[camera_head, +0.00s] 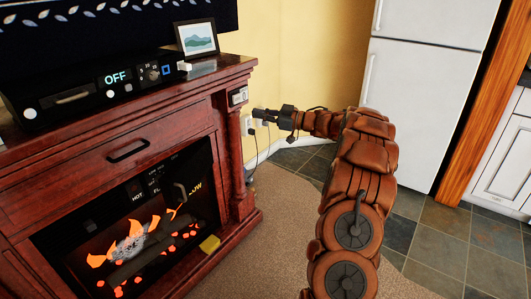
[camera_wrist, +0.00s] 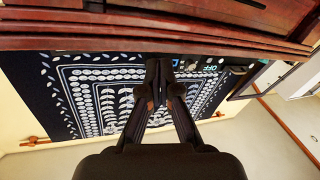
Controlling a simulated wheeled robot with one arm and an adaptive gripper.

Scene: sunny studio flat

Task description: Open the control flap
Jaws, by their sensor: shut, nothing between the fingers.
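The electric fireplace (camera_head: 60,200) is a dark red wooden surround with a glowing log bed. A dark handle (camera_head: 180,192) stands out at the right of the strip. My gripper (camera_head: 263,114) is shut and empty, to the right of the fireplace's right post, apart from the strip. In the wrist view its fingertips (camera_wrist: 159,66) are together below the wooden edge (camera_wrist: 150,42).
A black device (camera_head: 70,92) reading "OFF" and a framed picture (camera_head: 197,38) stand on the mantel. A drawer pull (camera_head: 128,150) is below it. Wall sockets with cords are behind my gripper. A yellow block (camera_head: 210,243) lies at the hearth. A white fridge (camera_head: 415,90) stands at the back.

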